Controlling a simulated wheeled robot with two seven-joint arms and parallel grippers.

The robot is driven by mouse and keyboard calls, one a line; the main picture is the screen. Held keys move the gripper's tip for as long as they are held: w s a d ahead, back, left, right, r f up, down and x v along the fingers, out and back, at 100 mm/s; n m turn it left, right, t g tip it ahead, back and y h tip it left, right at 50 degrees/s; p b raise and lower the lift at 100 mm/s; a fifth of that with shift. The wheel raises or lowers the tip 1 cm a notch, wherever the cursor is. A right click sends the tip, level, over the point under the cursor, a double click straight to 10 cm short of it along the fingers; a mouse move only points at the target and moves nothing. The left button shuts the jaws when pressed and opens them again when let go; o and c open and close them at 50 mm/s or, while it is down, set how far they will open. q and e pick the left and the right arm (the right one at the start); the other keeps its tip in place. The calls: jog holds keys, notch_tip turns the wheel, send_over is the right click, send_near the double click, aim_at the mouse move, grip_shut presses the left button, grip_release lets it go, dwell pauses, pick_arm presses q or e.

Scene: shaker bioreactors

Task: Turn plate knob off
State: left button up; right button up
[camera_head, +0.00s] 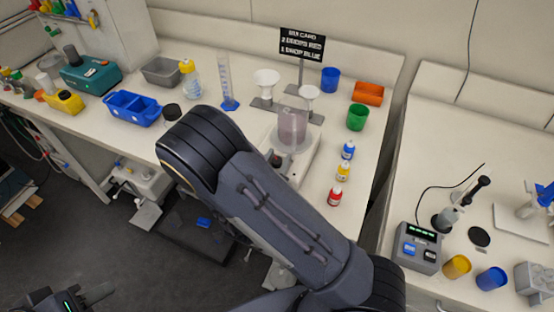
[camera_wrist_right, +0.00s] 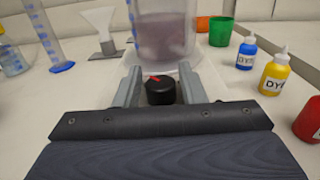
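The black plate knob (camera_wrist_right: 160,92) with a red pointer mark shows in the right wrist view, on the front of the white plate unit (camera_wrist_right: 210,80). The pointer leans up and to the left. My right gripper (camera_wrist_right: 161,72) is open, one finger on each side of the knob, with small gaps visible. A clear beaker of pinkish liquid (camera_wrist_right: 165,35) stands on the plate; it also shows in the head view (camera_head: 293,128).
Blue (camera_head: 348,150), yellow (camera_head: 343,171) and red (camera_head: 335,195) dye bottles stand right of the plate. A green cup (camera_head: 357,117) and funnel stands are behind. A blue tray (camera_head: 132,108) is at left. A second bench with a small meter (camera_head: 416,248) is at right.

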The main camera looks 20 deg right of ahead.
aim_at(275, 164)
jog(key=shift+o, duration=0.8)
jog(key=shift+s+a, duration=0.15)
jog(key=shift+a, duration=0.1)
jog(key=b+v, duration=0.2)
jog(key=v, duration=0.4)
jog(key=shift+s+a, duration=0.45)
